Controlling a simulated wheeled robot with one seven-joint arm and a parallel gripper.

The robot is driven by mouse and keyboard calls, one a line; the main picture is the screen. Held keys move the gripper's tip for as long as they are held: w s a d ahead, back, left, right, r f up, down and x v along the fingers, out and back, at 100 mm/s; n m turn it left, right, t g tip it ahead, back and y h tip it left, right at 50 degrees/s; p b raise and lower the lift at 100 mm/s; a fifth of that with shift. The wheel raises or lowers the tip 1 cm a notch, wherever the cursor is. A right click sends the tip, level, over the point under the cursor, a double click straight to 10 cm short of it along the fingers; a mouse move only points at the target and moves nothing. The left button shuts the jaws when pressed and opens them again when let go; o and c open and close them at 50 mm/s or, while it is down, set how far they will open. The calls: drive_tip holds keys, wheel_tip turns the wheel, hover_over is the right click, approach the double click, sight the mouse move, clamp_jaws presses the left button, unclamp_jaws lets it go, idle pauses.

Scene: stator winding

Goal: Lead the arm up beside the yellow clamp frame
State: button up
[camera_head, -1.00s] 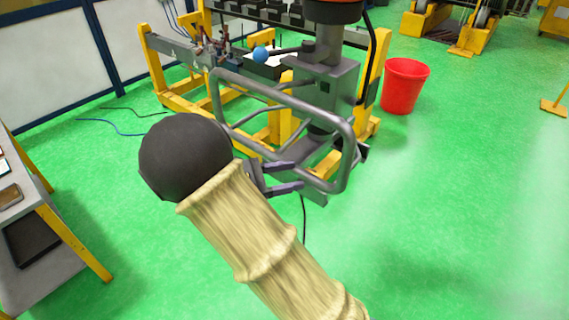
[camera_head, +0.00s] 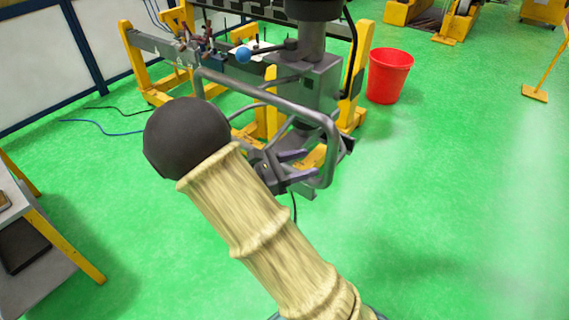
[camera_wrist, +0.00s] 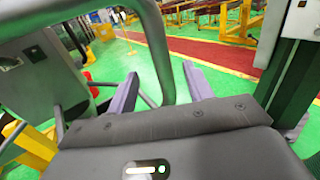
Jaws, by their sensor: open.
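The yellow clamp frame (camera_head: 357,72) stands at the upper middle of the head view, with yellow legs and a grey beam (camera_head: 160,45) on its left. A grey machine (camera_head: 318,82) with a bent tube guard (camera_head: 285,103) stands in front of it. My gripper (camera_head: 304,165) is open, with two purple-grey fingers beside the lower right part of the tube guard. In the wrist view the fingers (camera_wrist: 160,88) are spread, and a grey tube (camera_wrist: 158,55) passes between or just beyond them; I cannot tell if they touch. My arm's sleeve hides part of the floor.
A red bucket (camera_head: 389,76) stands right of the frame. A table with a yellow leg (camera_head: 66,246) is at the left edge. A blue cable (camera_head: 100,127) lies on the floor.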

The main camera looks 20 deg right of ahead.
drive_tip(key=d+p, duration=0.3)
drive_tip(key=d, duration=0.7)
drive_tip(key=shift+w, duration=0.3)
drive_tip(key=shift+c, duration=0.2)
clamp_jaws()
idle(0.7)
idle(0.3)
idle(1.6)
